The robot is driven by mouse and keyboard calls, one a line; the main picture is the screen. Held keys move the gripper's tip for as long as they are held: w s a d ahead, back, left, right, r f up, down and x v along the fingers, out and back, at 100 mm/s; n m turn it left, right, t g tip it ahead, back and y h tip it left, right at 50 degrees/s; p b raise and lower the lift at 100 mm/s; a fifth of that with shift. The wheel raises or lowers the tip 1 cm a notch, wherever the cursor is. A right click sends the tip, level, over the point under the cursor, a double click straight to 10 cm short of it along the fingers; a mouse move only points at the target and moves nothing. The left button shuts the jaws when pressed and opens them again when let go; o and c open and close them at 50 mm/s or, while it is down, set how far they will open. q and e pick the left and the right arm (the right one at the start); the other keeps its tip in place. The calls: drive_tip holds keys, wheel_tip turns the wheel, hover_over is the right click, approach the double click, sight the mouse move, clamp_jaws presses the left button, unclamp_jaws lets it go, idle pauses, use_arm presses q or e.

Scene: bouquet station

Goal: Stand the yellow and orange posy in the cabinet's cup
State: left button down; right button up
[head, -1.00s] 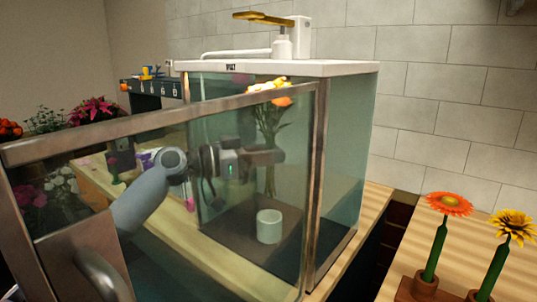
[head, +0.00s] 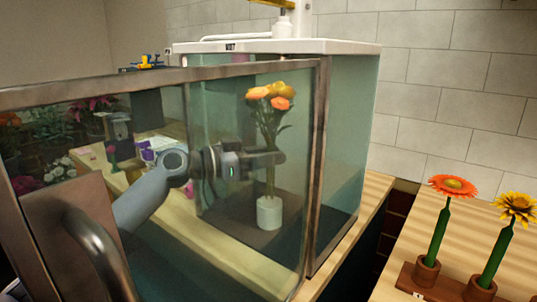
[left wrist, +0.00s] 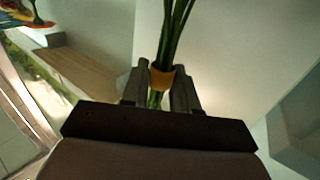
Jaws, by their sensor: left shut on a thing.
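The yellow and orange posy (head: 268,98) is upright inside the glass cabinet (head: 345,150), seen through its open glass door. My left gripper (head: 272,159) is shut on its stems. In the left wrist view, the fingers (left wrist: 163,88) close around an orange band (left wrist: 162,77) on the green stems (left wrist: 177,35). The white cup (head: 269,213) stands on the cabinet's dark floor panel, directly below the gripper. The stems' lower ends meet the cup's rim in the head view; the tips are hidden, so how deep they reach cannot be told. My right gripper is out of view.
The framed glass door (head: 160,85) with its curved handle (head: 97,255) stands open between the head camera and my left arm. A wooden stand (head: 430,283) with an orange flower and a yellow flower is at the right. Potted flowers stand behind at the left.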

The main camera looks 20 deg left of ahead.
use_arm(q)
drive_tip(key=shift+f+b, duration=0.35)
drive_tip(key=shift+b, duration=0.85)
idle(1.2)
drive_tip(key=shift+f+b, duration=1.1)
drive_tip(key=shift+b, duration=0.05)
idle(0.4)
drive_tip(key=shift+f+b, duration=0.25)
drive_tip(key=shift+b, duration=0.1)
drive_tip(key=shift+f+b, duration=1.3)
drive_tip(key=shift+b, duration=0.15)
idle(0.5)
drive_tip(key=shift+c, duration=1.1)
unclamp_jaws()
drive_tip(key=shift+s+a, duration=0.1)
